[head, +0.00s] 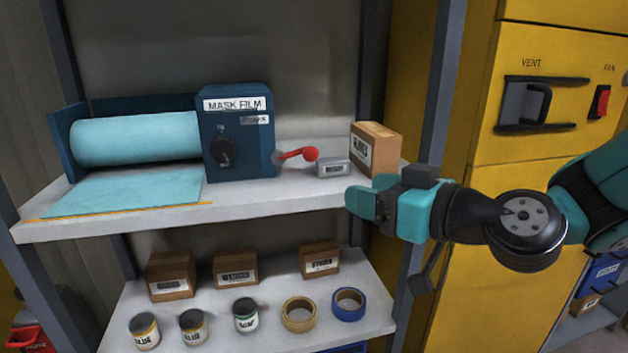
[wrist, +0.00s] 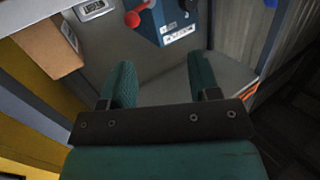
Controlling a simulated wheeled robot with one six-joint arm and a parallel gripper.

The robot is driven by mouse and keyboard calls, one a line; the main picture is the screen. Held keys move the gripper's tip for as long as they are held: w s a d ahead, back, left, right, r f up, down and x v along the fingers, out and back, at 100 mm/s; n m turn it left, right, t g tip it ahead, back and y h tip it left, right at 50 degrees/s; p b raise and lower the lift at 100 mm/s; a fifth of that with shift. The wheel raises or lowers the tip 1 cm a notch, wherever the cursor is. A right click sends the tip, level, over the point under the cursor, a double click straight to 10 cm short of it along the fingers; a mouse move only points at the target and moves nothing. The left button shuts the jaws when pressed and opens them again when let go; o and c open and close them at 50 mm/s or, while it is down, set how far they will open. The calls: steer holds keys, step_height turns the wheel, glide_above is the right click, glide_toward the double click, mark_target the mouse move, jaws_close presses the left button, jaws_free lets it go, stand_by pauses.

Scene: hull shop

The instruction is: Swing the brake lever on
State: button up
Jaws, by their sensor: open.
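The brake lever (head: 299,154) is a red handle with a rounded knob. It sticks out nearly level to the right from the side of a blue box (head: 236,140) labelled MASK FILM, on the upper shelf. Its red knob (wrist: 132,19) also shows at the top of the wrist view, beside the blue box (wrist: 168,20). My gripper (head: 362,203) is open and empty at the shelf's front edge, right of and below the lever, apart from it. In the wrist view its two teal fingers (wrist: 160,82) are spread, with the lever beyond them.
A grey labelled tin (head: 334,168) and a cardboard box (head: 375,149) stand right of the lever. A teal film roll (head: 135,138) lies left of the blue box. A dark shelf post (head: 440,90) and yellow cabinet (head: 545,60) stand on the right.

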steer(key=w+d+m+t, duration=0.1)
steer(key=w+d+t, duration=0.1)
steer(key=p, duration=1.1)
glide_toward(316, 157)
steer(key=shift+t+h, duration=0.3)
steer(key=shift+h, duration=0.1)
steer(key=x, duration=0.9)
steer(key=shift+s+a+r, duration=0.1)
steer(key=shift+a+r, duration=0.1)
steer(key=shift+a, duration=0.2)
steer(key=shift+w+a+f, duration=0.15)
steer(key=shift+w+a, duration=0.2)
steer(key=shift+w, duration=0.15)
jaws_close()
